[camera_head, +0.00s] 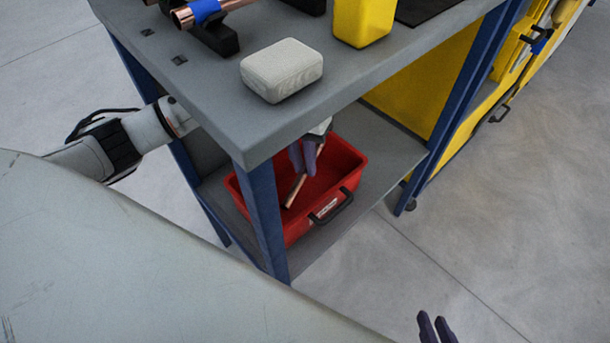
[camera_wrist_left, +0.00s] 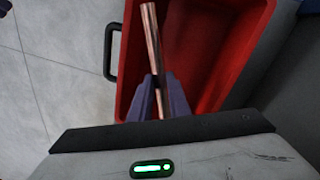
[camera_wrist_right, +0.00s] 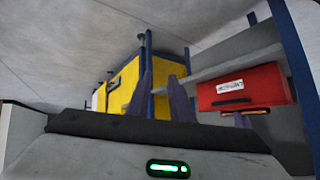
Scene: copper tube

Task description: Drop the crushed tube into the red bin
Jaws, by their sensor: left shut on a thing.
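The red bin (camera_head: 353,180) sits on the lower shelf of the workbench; it also shows in the left wrist view (camera_wrist_left: 252,50) and the right wrist view (camera_wrist_right: 270,84). My left gripper (camera_head: 306,160) reaches under the tabletop and is shut on the copper tube (camera_head: 295,190). The tube hangs tilted over the bin's opening; in the left wrist view the tube (camera_wrist_left: 152,40) points across the bin's inside from between the fingers (camera_wrist_left: 160,100). Whether it touches the bin's floor is unclear. My right gripper (camera_head: 435,328) is empty, its fingers apart, low over the floor.
The grey tabletop (camera_head: 330,100) overhangs the shelf and hides part of my left arm. On it are a pale block (camera_head: 281,70), a yellow container (camera_head: 363,22) and a copper tube with blue tape (camera_head: 205,12) on a black holder. A blue bench leg (camera_head: 262,215) stands before the bin.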

